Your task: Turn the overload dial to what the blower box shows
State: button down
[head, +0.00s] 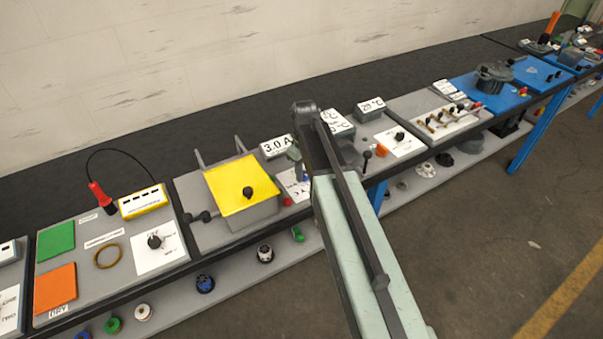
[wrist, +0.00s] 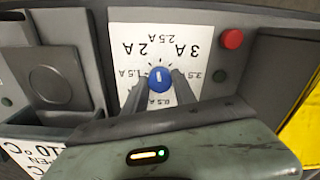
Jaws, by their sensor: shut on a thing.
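The overload dial is a blue knob (wrist: 161,80) on a white card (wrist: 125,40) whose scale appears upside down in the wrist view, with 2A, 2.5A and 3A along the top. A short white mark shows on the knob, pointing roughly up the picture; its exact reading is too small to tell. My gripper (wrist: 160,88) is shut on the knob, one finger on each side. In the head view the blower box sign (head: 277,146) reads 3.0 A. The card (head: 292,186) is partly hidden there by my arm.
A box with a yellow lid (head: 228,181) stands close to the left in the head view. Signs reading °C (head: 370,105) stand behind and to the right.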

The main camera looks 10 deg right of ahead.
jog(key=shift+s, duration=0.3)
jog(key=shift+m, duration=0.4)
jog(key=m, duration=0.3)
jog(key=shift+m, duration=2.5)
jog(key=c, duration=1)
grip_release()
jog(key=shift+c, duration=0.2)
